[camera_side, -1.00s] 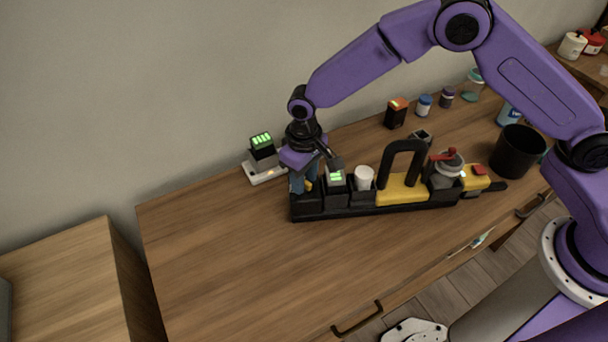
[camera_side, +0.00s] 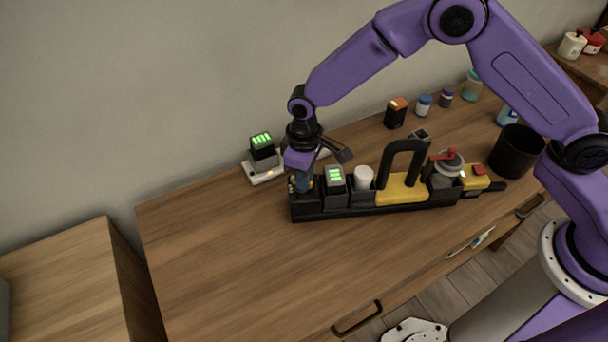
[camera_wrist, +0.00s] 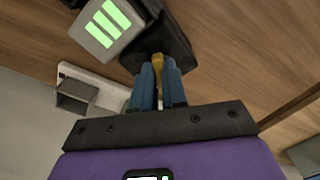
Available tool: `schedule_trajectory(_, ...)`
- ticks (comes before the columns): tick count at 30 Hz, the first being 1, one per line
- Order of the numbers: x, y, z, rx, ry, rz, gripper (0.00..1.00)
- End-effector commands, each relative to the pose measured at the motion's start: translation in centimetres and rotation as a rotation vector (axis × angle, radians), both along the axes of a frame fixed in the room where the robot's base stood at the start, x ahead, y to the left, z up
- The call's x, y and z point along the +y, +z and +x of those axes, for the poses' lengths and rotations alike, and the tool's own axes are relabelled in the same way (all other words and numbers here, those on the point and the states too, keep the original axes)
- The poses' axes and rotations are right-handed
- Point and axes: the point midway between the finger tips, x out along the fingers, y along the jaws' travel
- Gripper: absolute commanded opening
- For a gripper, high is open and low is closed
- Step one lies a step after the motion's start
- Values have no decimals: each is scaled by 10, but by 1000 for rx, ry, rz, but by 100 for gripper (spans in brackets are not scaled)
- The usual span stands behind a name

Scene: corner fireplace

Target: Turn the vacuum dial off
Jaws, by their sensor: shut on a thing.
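The vacuum tool, a long black and yellow unit with a tall black handle, lies on the wooden worktop; its yellow body (camera_side: 402,190) shows in the side view. The dial is at its left end, where my gripper (camera_side: 302,184) covers it in the side view. In the wrist view, my gripper's blue fingers (camera_wrist: 158,88) are shut on the yellow dial (camera_wrist: 157,63), which stands on a black block (camera_wrist: 168,45). Only the dial's upper part shows between the fingertips; its setting cannot be read.
A grey battery block with green bars (camera_side: 335,177) sits right beside the dial. A white cap (camera_side: 364,177) and a red lever (camera_side: 441,156) are farther right. A charger (camera_side: 266,175) stands behind left. A black cup (camera_side: 516,151) is at right. The front-left worktop is clear.

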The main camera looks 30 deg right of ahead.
Motion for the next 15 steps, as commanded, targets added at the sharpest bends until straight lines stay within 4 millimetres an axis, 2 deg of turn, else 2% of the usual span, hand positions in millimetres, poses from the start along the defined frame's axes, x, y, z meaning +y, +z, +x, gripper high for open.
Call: schedule_trajectory(15,-1,1,2,2,390,2,0)
